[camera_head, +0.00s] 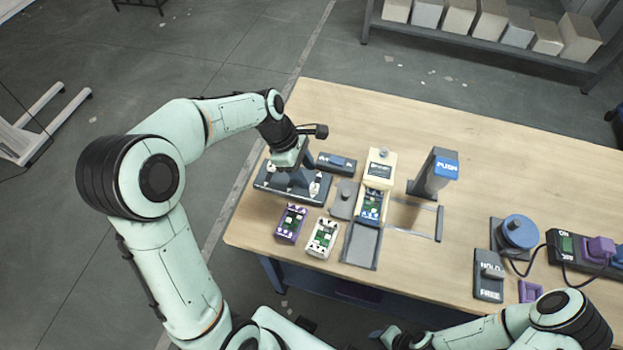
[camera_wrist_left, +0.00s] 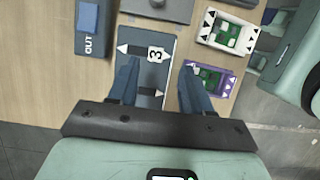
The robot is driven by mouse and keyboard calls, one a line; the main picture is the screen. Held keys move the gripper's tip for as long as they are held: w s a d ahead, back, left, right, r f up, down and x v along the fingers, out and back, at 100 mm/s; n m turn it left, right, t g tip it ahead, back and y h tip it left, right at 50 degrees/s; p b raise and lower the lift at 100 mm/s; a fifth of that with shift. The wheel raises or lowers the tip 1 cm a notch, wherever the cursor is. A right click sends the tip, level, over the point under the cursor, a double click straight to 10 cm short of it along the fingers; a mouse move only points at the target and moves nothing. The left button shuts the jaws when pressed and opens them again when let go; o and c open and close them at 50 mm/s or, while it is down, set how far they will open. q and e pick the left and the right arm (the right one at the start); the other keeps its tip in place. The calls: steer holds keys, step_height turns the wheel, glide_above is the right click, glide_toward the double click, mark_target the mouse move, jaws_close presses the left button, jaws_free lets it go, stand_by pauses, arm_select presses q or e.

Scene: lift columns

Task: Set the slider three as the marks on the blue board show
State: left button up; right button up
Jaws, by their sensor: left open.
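A dark blue-grey board (camera_head: 262,180) with white marks lies at the left end of the table, partly hidden by my left gripper (camera_head: 290,181). In the left wrist view the board (camera_wrist_left: 150,72) carries a white plate marked 3 (camera_wrist_left: 157,54), with white triangle marks beside it and another lower down. My left gripper (camera_wrist_left: 160,68) is open, its fingers pointing down over the board on either side of the plate. I cannot tell whether they touch anything. The slider's knob is not clear to see. My right gripper (camera_head: 397,339) is at the bottom edge, its jaws unclear.
A cream device (camera_head: 381,163) and a dark post with a blue label (camera_head: 437,173) stand further right. The far table is mostly clear.

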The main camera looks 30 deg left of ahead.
arm_select(q)
steer(key=v, duration=0.7)
steer(key=shift+p, duration=0.35)
steer(key=shift+a+r, duration=0.1)
